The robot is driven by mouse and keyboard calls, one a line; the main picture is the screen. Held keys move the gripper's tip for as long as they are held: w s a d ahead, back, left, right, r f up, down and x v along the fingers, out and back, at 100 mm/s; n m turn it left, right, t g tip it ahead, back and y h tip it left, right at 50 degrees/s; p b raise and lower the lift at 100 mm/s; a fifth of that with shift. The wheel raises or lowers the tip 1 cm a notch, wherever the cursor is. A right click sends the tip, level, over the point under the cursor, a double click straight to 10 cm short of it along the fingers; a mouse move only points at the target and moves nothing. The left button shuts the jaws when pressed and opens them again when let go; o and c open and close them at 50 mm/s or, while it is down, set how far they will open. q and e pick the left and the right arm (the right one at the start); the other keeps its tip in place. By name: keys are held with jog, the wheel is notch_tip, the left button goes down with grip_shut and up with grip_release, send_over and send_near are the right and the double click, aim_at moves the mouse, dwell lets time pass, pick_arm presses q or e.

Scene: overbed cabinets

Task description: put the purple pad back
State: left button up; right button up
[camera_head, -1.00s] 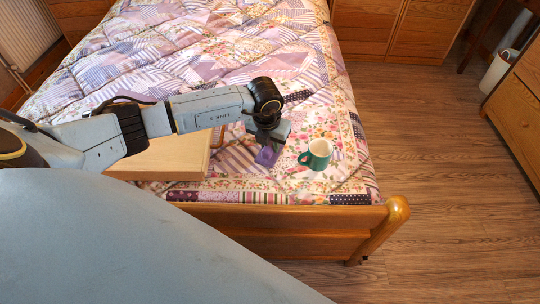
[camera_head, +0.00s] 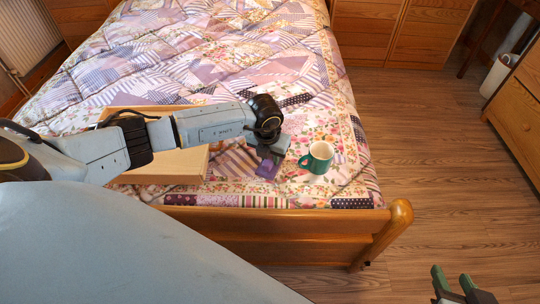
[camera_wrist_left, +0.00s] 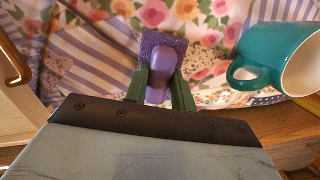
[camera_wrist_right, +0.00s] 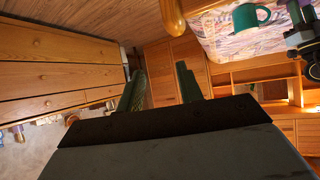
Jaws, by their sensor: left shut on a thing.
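The purple pad (camera_head: 267,168) is in my left gripper (camera_head: 270,152), just above or on the floral quilt at the foot of the bed; I cannot tell whether it touches. In the left wrist view the pad (camera_wrist_left: 176,46) has a smooth raised grip on a rough purple base. The green fingers of my left gripper (camera_wrist_left: 162,88) are shut on that grip. My right gripper (camera_head: 463,288) is empty over the floor at the lower right. In the right wrist view the fingers of my right gripper (camera_wrist_right: 160,85) stand apart, open.
A teal mug (camera_head: 318,157) stands close to the right of the pad. A light wooden box (camera_head: 165,165) lies left of it, partly behind my left arm. The wooden footboard (camera_head: 300,220) edges the bed. Bare floor (camera_head: 430,150) lies to the right.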

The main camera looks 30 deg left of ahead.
pick_arm(q)
jog(key=shift+f, duration=0.1)
jog(key=o, duration=0.9)
